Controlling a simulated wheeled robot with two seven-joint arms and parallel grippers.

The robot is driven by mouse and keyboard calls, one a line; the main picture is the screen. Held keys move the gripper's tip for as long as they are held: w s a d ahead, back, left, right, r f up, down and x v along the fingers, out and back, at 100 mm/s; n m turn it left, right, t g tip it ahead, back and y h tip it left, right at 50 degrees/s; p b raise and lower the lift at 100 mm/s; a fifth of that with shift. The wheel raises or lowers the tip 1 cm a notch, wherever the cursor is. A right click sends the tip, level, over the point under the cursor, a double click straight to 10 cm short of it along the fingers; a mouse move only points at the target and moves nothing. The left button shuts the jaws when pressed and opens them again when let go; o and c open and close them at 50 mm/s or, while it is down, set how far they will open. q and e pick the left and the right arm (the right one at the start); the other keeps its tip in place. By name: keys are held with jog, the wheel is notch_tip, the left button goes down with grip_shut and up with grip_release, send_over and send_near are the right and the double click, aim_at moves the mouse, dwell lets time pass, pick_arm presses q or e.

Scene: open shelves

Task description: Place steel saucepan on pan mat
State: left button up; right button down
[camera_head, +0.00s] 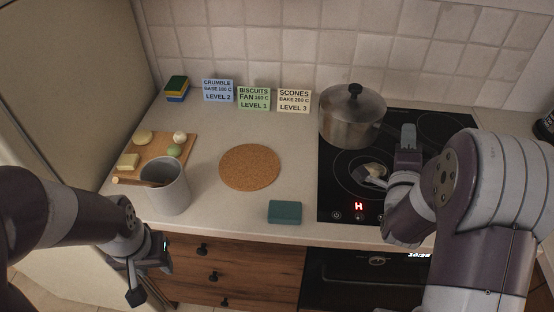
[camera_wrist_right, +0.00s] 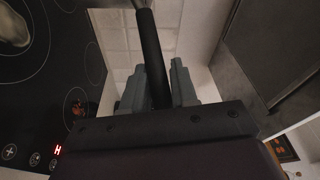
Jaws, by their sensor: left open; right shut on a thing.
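The steel saucepan (camera_head: 350,128), with a lid and dark knob, is upright at the back left of the black hob. Whether its base touches the glass is unclear. My right gripper (camera_head: 408,138) is to its right, shut on its black handle; the handle (camera_wrist_right: 152,55) runs between the fingers (camera_wrist_right: 156,85) in the right wrist view. The pan mat (camera_head: 250,167), a round cork disc, lies bare on the counter left of the hob. My left gripper (camera_head: 150,278) is open and empty in front of the counter, at lower left.
The hob (camera_head: 335,199) shows a red H. A small pale object (camera_head: 372,172) lies on it. A grey crock (camera_head: 168,188) with a wooden utensil and a board (camera_head: 158,147) with food stand left. A green sponge (camera_head: 285,212) lies in front. Cards (camera_head: 254,98) stand behind the mat.

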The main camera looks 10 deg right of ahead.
jog(key=w+a+f+n+t+y, duration=0.25)
jog(key=a+n+y, duration=0.35)
jog(key=a+y, duration=0.5)
jog(key=w+a+f+h, duration=0.1)
jog(key=w+a+f, duration=0.6)
jog(key=f, duration=0.4)
jog(key=shift+w+a, duration=0.35)
jog(key=shift+w, duration=0.05)
pick_arm(q)
jog(key=shift+w+a+r, duration=0.15)
jog(key=shift+w+r, duration=0.05)
pick_arm(e)
jog(key=c, duration=0.9)
grip_release()
jog(key=shift+s, duration=0.2)
pick_arm(q)
jog(key=shift+f, duration=0.1)
pick_arm(e)
jog(key=shift+f, duration=0.1)
